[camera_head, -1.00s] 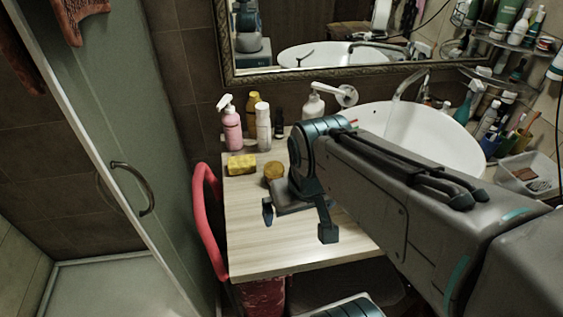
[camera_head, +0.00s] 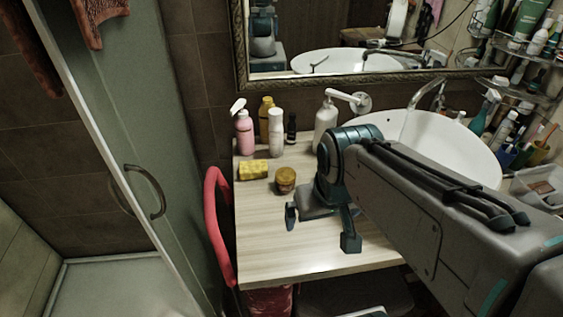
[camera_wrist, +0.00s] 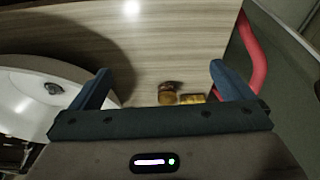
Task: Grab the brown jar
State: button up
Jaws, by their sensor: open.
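The brown jar (camera_head: 286,180) is small and round with a yellowish-brown lid. It stands on the wooden counter, just right of a yellow sponge. In the wrist view the jar (camera_wrist: 168,94) shows between the two fingers, some way beyond them. My gripper (camera_head: 321,229) is open and empty above the counter, to the right of the jar and nearer the front edge. It also shows in the wrist view (camera_wrist: 155,85). The jar is fully visible in the head view, with a clear gap between it and my gripper.
The yellow sponge (camera_head: 253,170) lies beside the jar. A pink bottle (camera_head: 244,134), a white bottle (camera_head: 276,133) and other bottles stand behind. A white basin (camera_head: 460,147) is at the right. The front of the counter (camera_head: 265,240) is bare.

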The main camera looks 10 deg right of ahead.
jog(key=c, duration=0.4)
jog(key=m+g+b, duration=0.3)
jog(key=m+b, duration=0.3)
jog(key=m, duration=1.3)
send_over(285, 174)
jog(key=d, duration=0.1)
notch_tip(285, 174, down, 6)
jog(key=f, duration=0.6)
jog(key=shift+w+f, duration=0.4)
jog(key=shift+s+a+f, duration=0.1)
jog(key=shift+a+f, duration=0.05)
jog(key=shift+f, duration=0.8)
jog(key=shift+s+a+f, duration=0.1)
jog(key=shift+s+f, duration=0.05)
jog(key=shift+f, duration=0.85)
jog(key=shift+s+a+f, duration=0.1)
jog(key=shift+a+f, duration=0.05)
jog(key=shift+f, duration=0.8)
